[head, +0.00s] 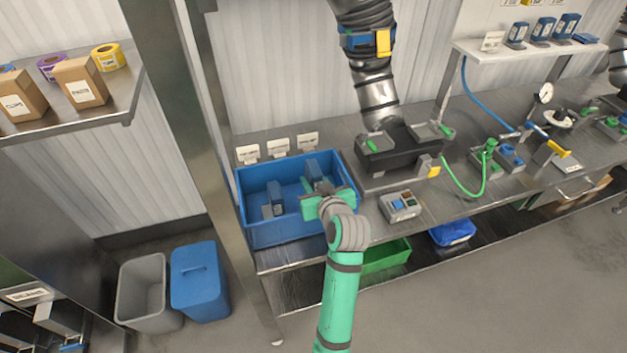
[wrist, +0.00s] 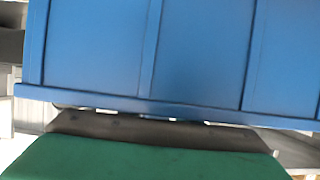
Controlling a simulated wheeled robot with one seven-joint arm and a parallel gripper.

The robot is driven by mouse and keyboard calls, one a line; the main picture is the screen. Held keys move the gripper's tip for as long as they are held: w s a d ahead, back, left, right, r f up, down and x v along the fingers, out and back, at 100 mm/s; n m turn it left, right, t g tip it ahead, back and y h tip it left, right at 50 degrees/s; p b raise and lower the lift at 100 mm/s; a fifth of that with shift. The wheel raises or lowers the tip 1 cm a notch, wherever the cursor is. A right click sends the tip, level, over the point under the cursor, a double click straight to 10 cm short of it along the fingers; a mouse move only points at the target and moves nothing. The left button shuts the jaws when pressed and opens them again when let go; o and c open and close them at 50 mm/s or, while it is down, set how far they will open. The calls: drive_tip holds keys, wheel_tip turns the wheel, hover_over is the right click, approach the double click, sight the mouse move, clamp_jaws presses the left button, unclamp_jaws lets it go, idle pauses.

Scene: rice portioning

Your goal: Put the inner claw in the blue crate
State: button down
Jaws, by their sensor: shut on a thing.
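The blue crate (head: 285,232) stands on the left end of the steel bench; its ribbed blue wall (wrist: 200,50) fills most of the wrist view. My green gripper (head: 321,187) is at the crate's near right side, with its fingers over the inside. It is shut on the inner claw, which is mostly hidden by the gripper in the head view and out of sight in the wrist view. Grey-and-blue claw-like pieces are in the crate, one at the left (head: 273,198) and one near the back right (head: 311,169); I cannot tell whether the latter touches the gripper.
A dark fixture (head: 392,150) with green-handled clamps stands right of the crate, under another grey arm (head: 374,80). A small button box (head: 400,205) sits at the bench's front edge. A steel post (head: 222,150) rises left of the crate. A green bin (head: 388,256) is below.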

drive_tip(key=shift+f, duration=0.15)
drive_tip(key=c, duration=1.4)
unclamp_jaws()
drive_tip(key=shift+f, duration=0.15)
drive_tip(key=shift+o, duration=0.2)
drive_tip(key=r+v, duration=0.1)
drive_tip(key=v, duration=1.1)
drive_tip(key=shift+r, duration=0.35)
